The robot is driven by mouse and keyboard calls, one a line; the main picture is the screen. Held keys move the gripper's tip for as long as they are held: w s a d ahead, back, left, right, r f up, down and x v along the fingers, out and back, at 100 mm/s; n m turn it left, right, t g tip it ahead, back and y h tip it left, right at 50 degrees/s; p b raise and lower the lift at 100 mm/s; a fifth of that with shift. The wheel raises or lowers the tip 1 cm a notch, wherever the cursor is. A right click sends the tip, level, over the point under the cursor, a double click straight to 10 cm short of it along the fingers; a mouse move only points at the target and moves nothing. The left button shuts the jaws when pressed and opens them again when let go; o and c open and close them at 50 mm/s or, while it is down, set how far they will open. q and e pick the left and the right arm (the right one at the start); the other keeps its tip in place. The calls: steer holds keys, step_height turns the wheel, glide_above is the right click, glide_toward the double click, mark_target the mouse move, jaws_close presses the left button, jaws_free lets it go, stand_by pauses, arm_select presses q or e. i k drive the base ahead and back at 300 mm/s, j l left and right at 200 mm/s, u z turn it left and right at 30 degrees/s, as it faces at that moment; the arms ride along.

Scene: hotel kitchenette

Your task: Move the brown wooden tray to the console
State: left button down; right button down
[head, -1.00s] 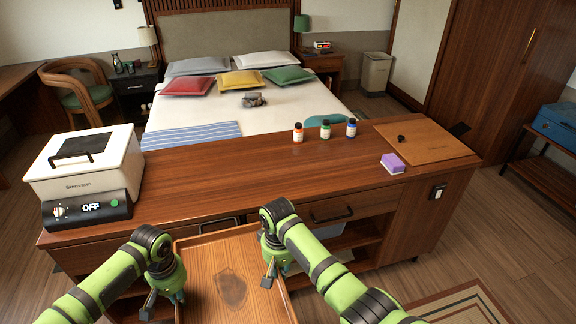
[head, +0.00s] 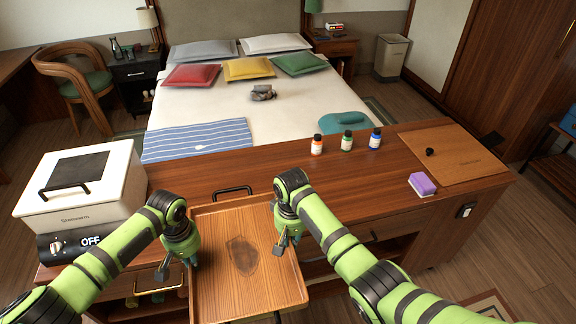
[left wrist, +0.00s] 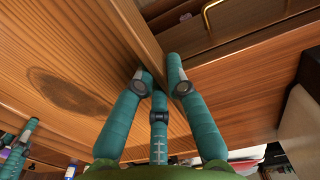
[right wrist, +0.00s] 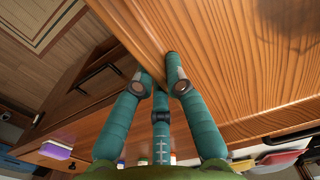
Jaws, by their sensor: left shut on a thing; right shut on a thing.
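The brown wooden tray (head: 225,292) is in the lower middle of the head view, with a dark oval mark on its floor. It is held in front of the console (head: 300,178), and its far end overlaps the console's front edge in the picture. My left gripper (head: 190,262) is shut on the tray's left rim; the left wrist view shows its fingers (left wrist: 160,85) around the rim. My right gripper (head: 283,245) is shut on the right rim, and its fingers (right wrist: 160,80) show there in the right wrist view. The tray looks empty and about level.
On the console stand a white appliance (head: 100,195) at left, orange (head: 317,146), green (head: 347,142) and blue (head: 375,139) bottles, a purple-and-white sponge (head: 422,185) and a wooden board (head: 455,160) at right. The middle top is clear. A bed (head: 225,110) lies behind.

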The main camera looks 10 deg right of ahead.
mark_target(233, 194)
steer(key=i, duration=0.9)
